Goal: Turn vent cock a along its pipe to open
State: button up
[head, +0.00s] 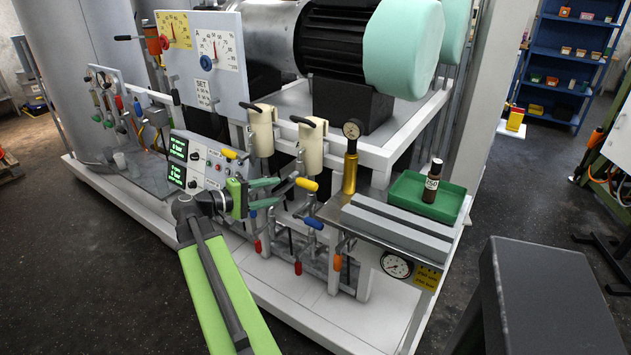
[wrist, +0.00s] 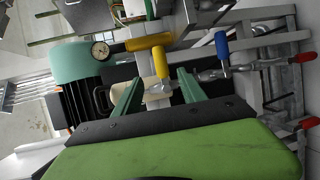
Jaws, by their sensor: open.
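A cock with a yellow lever handle (head: 306,184) is on the pipework just right of my gripper (head: 279,191). No label shows which cock is a. The yellow handle (wrist: 160,62) is in the wrist view too, just beyond and between the fingertips, lying across the metal pipe line. My gripper (wrist: 160,78) is open, with its two green fingers apart on either side of the cock's metal body. I cannot tell whether a finger touches it. A similar cock with a blue handle (head: 313,223) is lower on the pipework; it is also in the wrist view (wrist: 222,44).
Red-handled and orange-handled valves hang below. A brass cylinder (head: 350,174) with a gauge (head: 351,130) stands behind right. Two cream cups (head: 262,130) are behind the gripper. A control panel (head: 203,158) is at the left.

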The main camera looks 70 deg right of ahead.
aim_at(303, 182)
jog(key=b+x, duration=0.2)
jog(key=x, duration=1.3)
jog(key=shift+s+d+b, duration=0.2)
jog(key=shift+d+b, duration=0.1)
jog(key=shift+f, duration=0.1)
jog(key=shift+c, duration=0.4)
grip_shut()
